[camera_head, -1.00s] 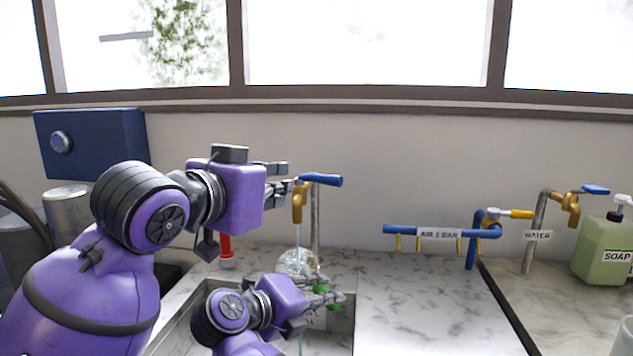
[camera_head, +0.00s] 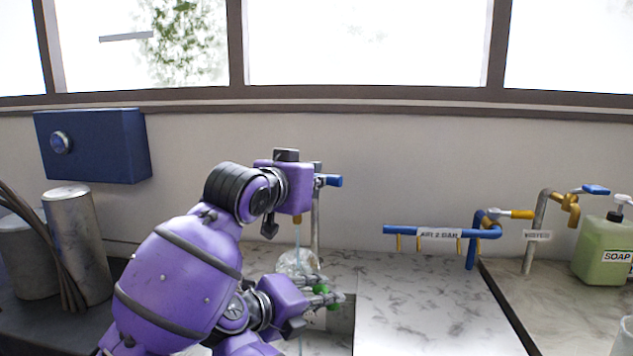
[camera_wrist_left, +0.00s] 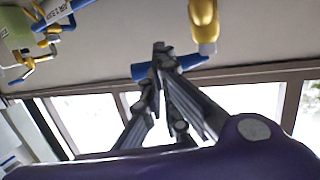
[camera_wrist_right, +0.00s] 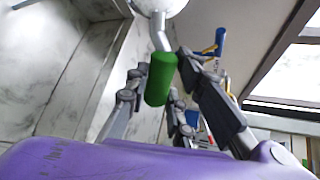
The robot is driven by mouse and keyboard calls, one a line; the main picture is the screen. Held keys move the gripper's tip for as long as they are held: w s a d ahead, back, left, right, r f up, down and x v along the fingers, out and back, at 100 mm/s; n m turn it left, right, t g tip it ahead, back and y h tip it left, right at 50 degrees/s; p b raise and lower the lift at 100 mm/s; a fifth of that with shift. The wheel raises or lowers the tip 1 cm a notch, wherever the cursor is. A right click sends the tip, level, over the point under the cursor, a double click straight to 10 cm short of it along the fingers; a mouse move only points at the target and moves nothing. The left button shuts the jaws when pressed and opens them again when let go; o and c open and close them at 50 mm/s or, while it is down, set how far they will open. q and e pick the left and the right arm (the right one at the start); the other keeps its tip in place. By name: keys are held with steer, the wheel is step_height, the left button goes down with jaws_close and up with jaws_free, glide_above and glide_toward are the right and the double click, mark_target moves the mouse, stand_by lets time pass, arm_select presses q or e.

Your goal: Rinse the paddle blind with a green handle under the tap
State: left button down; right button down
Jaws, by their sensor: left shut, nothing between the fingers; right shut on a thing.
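The paddle blind's pale round disc (camera_head: 297,262) is under the tap's brass outlet (camera_head: 297,219), with a thin stream of water (camera_head: 297,238) coming down onto it. Its green handle (camera_head: 320,298) is in my right gripper (camera_head: 322,288). In the right wrist view the fingers are around the green handle (camera_wrist_right: 160,80), and the disc (camera_wrist_right: 160,5) is cut off at the top edge. My left gripper (camera_wrist_left: 159,48) is shut and empty, by the tap's blue lever (camera_wrist_left: 188,65); contact cannot be told. In the head view its fingers are hidden behind its purple body; the blue lever (camera_head: 329,181) shows beside it.
The sink (camera_head: 342,322) is below, mostly hidden by my arms. The marble counter (camera_head: 430,300) to its right is clear. Further right are the blue air pipe (camera_head: 405,230), the water pipe (camera_head: 531,258) and a green soap bottle (camera_head: 603,250). Metal cylinders (camera_head: 75,245) stand left.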

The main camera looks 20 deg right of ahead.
arm_select(q)
steer(key=shift+d, duration=0.15)
arm_select(e)
steer(key=shift+r, duration=0.15)
arm_select(q)
steer(key=shift+w+d, duration=0.2)
steer(key=shift+d, duration=0.45)
steer(key=shift+w+d, duration=0.2)
steer(key=shift+d, duration=0.4)
steer(key=shift+a, duration=0.1)
